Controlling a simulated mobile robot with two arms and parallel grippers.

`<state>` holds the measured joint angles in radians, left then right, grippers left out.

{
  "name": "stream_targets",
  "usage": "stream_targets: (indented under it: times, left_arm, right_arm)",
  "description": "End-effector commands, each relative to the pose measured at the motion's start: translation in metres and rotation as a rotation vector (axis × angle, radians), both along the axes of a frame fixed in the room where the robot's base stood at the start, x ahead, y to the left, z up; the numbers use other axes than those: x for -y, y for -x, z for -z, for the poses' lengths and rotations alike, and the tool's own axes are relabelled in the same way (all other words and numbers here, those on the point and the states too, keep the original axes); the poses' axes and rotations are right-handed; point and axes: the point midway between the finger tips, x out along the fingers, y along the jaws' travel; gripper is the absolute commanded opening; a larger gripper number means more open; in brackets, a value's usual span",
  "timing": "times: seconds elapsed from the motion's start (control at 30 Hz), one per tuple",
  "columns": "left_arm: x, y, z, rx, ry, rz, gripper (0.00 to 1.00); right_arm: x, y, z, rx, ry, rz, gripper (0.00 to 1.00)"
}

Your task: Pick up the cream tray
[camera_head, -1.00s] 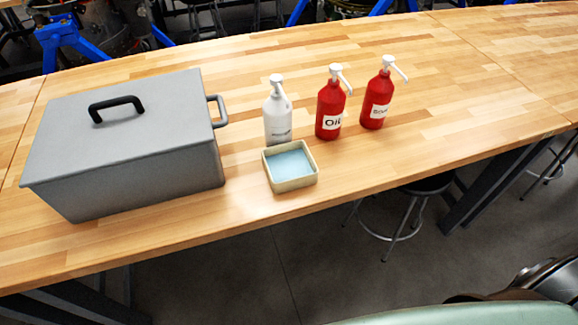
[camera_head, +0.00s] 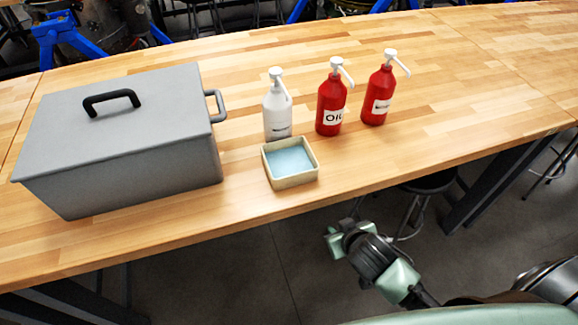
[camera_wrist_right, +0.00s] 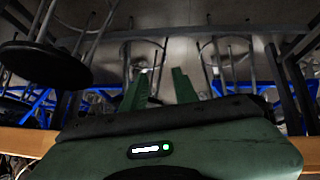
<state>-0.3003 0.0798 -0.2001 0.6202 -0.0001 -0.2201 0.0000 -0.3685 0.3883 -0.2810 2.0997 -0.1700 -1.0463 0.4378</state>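The cream tray (camera_head: 291,181) is a small square dish with a light blue inside. It sits flat on the wooden table near the front edge, in front of the white pump bottle. My right gripper (camera_head: 334,238) is out past the table's front edge, below and right of the tray and apart from it. In the right wrist view its two green fingers (camera_wrist_right: 160,86) stand apart with nothing between them. The tray does not show in the right wrist view. My left gripper is in no view.
A grey lidded box (camera_head: 130,150) stands left of the tray. A white pump bottle (camera_head: 277,112) stands right behind it, with two red pump bottles (camera_head: 331,108) (camera_head: 376,95) to the right. The table (camera_head: 460,130) is clear right of the tray. A stool (camera_head: 428,183) is under the table.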

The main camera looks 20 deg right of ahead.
Motion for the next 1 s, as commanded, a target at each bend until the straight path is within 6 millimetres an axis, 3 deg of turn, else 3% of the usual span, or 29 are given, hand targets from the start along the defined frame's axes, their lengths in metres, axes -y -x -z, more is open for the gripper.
stream_targets:
  times: [0.03, 0.2, 0.3, 0.4, 0.6, 0.8, 1.0]
  left_arm:
    - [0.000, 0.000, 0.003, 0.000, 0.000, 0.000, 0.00]
    - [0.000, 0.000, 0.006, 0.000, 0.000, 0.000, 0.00]
    - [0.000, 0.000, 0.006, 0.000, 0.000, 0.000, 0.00]
    - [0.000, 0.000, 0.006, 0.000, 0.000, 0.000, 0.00]
    - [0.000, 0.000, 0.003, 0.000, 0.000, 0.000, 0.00]
    - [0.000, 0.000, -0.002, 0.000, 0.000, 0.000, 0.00]
    - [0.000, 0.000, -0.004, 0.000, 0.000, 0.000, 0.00]
  right_arm:
    - [-0.005, -0.001, -0.030, 0.044, -0.011, 0.003, 0.29]
    - [-0.014, -0.006, -0.121, 0.206, -0.052, 0.019, 0.29]
    - [-0.019, -0.025, -0.153, 0.336, -0.088, 0.006, 0.29]
    - [-0.024, -0.039, -0.173, 0.425, -0.126, -0.018, 0.29]
    - [-0.030, -0.057, -0.184, 0.490, -0.165, -0.039, 0.29]
    - [-0.031, -0.088, -0.171, 0.489, -0.163, -0.039, 0.29]
    - [-0.032, -0.104, -0.163, 0.487, -0.165, -0.039, 0.29]
